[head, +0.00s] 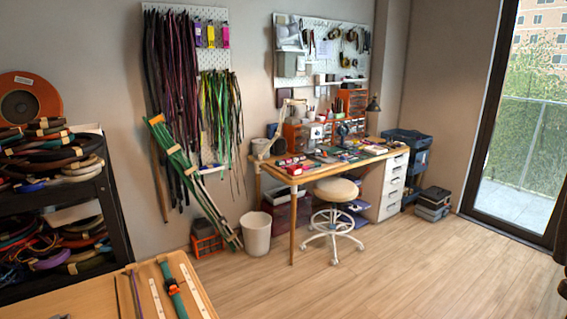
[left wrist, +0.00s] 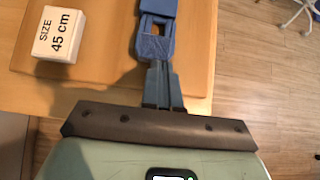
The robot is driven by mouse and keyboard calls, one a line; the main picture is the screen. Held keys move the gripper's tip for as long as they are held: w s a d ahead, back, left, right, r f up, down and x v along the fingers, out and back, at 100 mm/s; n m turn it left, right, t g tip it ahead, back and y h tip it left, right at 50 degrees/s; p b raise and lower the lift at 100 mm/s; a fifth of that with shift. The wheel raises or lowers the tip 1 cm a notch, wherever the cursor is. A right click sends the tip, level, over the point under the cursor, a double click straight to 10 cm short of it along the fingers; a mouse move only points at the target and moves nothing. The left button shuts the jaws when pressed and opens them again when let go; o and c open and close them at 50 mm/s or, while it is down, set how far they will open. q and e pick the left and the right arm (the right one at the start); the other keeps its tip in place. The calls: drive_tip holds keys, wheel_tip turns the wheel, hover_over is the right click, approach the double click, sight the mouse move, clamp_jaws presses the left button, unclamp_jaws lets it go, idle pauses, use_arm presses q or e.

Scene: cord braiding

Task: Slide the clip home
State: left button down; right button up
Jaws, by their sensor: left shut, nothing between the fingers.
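In the left wrist view a blue buckle-like clip (left wrist: 152,42) with a square opening lies at the top middle, over the tan wooden surface. My left gripper (left wrist: 158,66) is shut and empty, its slim grey fingers pointing at the near end of the clip. The fingertips overlap that end in the picture; I cannot tell whether they touch it. In the head view a teal strap with an orange piece (head: 173,290) lies on a wooden board (head: 203,290) at the bottom. The blue clip is not clearly seen there. My right gripper is in neither view.
A white block marked "SIZE 45 cm" (left wrist: 58,34) stands left of the clip. Pale strips (head: 156,298) lie on the board beside the strap. A black shelf of coiled cords (head: 110,205) stands at the left. The wooden floor (head: 420,265) beyond is mostly clear.

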use_arm(q)
drive_tip(key=shift+w+a+r, duration=0.1)
drive_tip(key=shift+w+a, duration=0.05)
drive_tip(key=shift+a, duration=0.05)
drive_tip(key=shift+s+d+r+p, duration=0.1)
drive_tip(key=shift+s+r+p, duration=0.05)
drive_tip(key=shift+r+p, duration=0.25)
drive_tip(key=shift+s+d+r+p, duration=0.1)
drive_tip(key=shift+r+p, duration=0.3)
drive_tip(key=shift+w+r+p+v, duration=0.1)
drive_tip(key=shift+r+p+v, duration=0.05)
drive_tip(key=shift+p+v, duration=0.7)
drive_tip(key=shift+w+r+p+v, duration=0.15)
drive_tip(key=shift+p+v, duration=0.35)
drive_tip(key=shift+v, duration=0.65)
drive_tip(key=shift+a+f, duration=0.1)
drive_tip(key=shift+s, duration=0.1)
